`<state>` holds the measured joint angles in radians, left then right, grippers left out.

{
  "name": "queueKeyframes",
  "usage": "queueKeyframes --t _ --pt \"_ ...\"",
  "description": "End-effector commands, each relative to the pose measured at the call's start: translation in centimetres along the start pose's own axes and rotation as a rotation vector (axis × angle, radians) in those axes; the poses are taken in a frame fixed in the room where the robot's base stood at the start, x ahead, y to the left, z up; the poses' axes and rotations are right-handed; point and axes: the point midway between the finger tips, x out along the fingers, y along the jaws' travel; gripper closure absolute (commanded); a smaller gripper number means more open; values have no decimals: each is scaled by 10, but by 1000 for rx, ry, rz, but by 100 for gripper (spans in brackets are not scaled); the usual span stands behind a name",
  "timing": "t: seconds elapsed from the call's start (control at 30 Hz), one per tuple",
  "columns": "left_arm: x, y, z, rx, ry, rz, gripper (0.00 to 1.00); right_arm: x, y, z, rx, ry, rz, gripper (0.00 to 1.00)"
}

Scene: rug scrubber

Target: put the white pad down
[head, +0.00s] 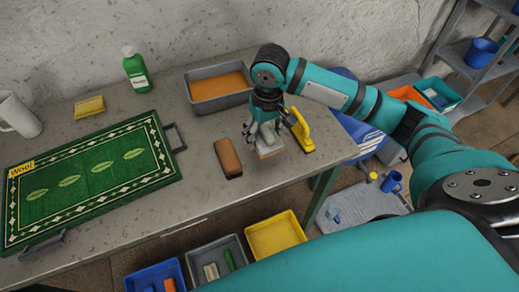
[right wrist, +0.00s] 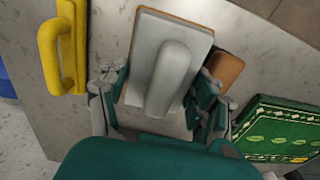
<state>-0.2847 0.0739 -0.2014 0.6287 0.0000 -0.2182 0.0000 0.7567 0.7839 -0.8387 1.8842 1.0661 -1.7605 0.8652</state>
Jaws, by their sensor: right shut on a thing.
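My right gripper (head: 262,136) is over the right part of the grey table, pointing down. It is shut on the handle of the white pad (head: 270,152). In the right wrist view, the white pad (right wrist: 148,40) is a pale rectangular block with a rounded grip and a thin tan layer at its edge. The fingers of the right gripper (right wrist: 158,92) are on either side of the grip. The pad is at or just above the tabletop; I cannot tell if it touches. My left gripper is not in view.
A yellow-handled tool (head: 301,130) stands close right of the pad, and a brown block (head: 228,158) lies to its left. A grey tray of orange liquid (head: 220,88) is behind. A green rug (head: 92,175) covers the left. The table's front edge (head: 290,172) is near.

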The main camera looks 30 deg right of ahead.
Motion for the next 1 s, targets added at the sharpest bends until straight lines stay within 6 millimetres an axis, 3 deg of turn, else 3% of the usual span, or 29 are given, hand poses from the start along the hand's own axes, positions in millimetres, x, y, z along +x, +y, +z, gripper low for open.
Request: queueKeyframes --t 0.1,0.27,0.43,1.0 --pt "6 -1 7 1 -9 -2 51 -18 6 -22 17 7 -8 73" --pt "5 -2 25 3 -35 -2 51 -26 10 -33 25 6 -15 73" --pt "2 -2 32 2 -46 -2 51 -1 11 -32 27 3 -16 73" --pt "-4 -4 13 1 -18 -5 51 68 13 -31 26 8 -17 73"
